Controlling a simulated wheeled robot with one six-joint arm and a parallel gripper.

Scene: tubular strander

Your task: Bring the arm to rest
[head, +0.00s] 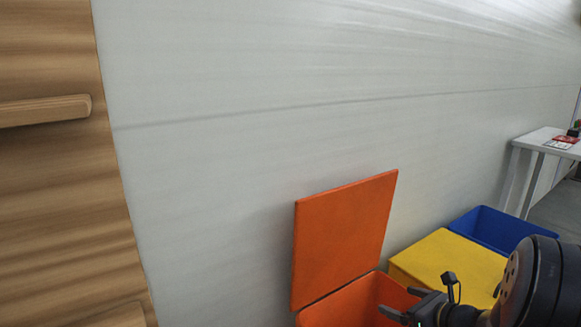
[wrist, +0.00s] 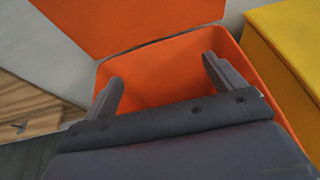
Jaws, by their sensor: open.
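My gripper (head: 396,303) is at the lower right of the head view, in front of and over the orange bin (head: 345,304). In the wrist view my gripper (wrist: 162,84) has its two dark fingers spread wide apart, with nothing between them. The orange bin (wrist: 160,72) lies beyond the fingers, and the part of its inside that shows looks empty. Its orange lid (head: 344,240) stands raised against the wall. My dark wrist shows at the right edge of the head view.
A yellow bin (head: 447,259) with its top closed and an open blue bin (head: 497,229) stand to the right. A white table (head: 541,140) with small items is at the far right. A wooden panel (head: 55,190) with a handle is at the left. A pale wall runs behind.

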